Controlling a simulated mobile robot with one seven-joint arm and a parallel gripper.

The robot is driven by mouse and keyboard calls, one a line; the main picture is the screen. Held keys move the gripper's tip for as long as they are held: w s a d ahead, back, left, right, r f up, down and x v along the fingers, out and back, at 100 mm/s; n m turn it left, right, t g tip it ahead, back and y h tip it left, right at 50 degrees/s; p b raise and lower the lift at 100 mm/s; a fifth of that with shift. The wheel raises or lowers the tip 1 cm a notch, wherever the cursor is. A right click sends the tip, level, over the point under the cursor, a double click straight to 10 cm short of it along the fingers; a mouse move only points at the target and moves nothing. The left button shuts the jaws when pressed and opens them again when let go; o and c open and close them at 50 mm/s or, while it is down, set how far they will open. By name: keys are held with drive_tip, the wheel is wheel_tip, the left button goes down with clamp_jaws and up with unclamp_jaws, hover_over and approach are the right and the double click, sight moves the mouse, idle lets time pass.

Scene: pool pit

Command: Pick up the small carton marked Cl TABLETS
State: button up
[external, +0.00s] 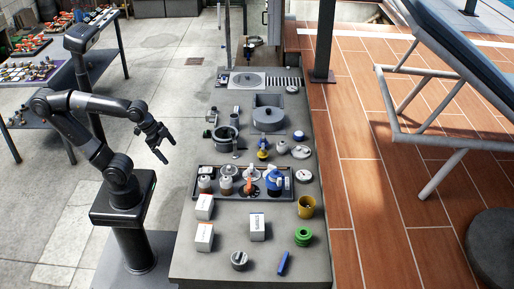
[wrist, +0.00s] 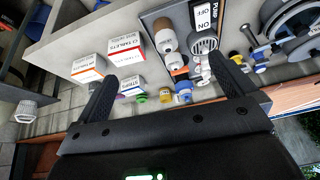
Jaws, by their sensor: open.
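Two small white cartons whose print seems to read TABLETS show in the wrist view: one with a red band (wrist: 126,49) and one with an orange band (wrist: 87,67). Their first letters are too small to tell apart surely. In the external view they stand at the bench's left edge, one just in front of the tray (external: 204,206) and one nearer the camera (external: 203,237). A third white carton (external: 257,227) with blue print stands to their right; it seems to read STRIPS (wrist: 131,86). My gripper (external: 161,149) is open and empty, left of the bench, apart from all cartons.
A dark tray (external: 242,194) with bottles and a blue-topped item lies behind the cartons. A yellow cup (external: 306,206), green ring (external: 303,236), grey knob (external: 239,260) and blue stick (external: 283,263) share the bench. Bare bench top lies between the cartons.

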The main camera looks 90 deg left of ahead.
drive_tip(key=shift+s+a+f+n, duration=0.15)
drive_tip(key=shift+s+n, duration=0.2)
drive_tip(key=shift+n, duration=0.15)
drive_tip(key=shift+c, duration=1.2)
